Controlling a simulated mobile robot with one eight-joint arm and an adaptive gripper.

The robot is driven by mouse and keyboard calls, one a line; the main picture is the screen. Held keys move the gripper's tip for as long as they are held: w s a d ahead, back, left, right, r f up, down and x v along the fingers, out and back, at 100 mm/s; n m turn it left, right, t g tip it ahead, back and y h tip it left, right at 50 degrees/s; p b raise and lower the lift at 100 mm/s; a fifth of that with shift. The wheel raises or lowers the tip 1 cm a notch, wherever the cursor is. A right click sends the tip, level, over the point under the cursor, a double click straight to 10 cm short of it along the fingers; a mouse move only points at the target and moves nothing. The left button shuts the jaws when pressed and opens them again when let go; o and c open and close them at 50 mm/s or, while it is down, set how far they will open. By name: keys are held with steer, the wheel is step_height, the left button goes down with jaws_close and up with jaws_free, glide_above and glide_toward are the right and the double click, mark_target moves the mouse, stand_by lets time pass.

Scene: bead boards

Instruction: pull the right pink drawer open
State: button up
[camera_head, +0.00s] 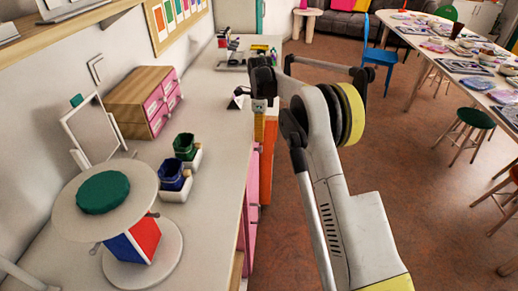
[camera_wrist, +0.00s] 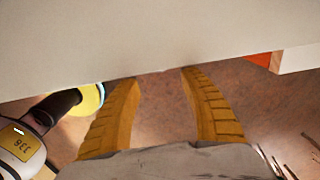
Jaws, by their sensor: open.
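A small wooden chest (camera_head: 135,95) stands on the white counter against the wall, with pink drawer fronts (camera_head: 163,102) facing right. They look closed. More pink fronts (camera_head: 252,190) show below the counter's edge, partly hidden by the steep angle. My gripper (camera_head: 260,128) is at the counter's edge, beside the orange front and away from the small chest. In the wrist view my gripper (camera_wrist: 160,76) shows two yellow ridged fingers, apart and with nothing between them. Their tips are near a pale panel edge. No drawer handle is visible there.
An orange front (camera_head: 268,160) is below the edge. Open floor (camera_head: 420,220) lies right; stools stand farther right.

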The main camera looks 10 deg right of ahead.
mark_target(260, 147)
step_height(260, 147, down, 9)
steer(key=b, duration=0.3)
jaws_close()
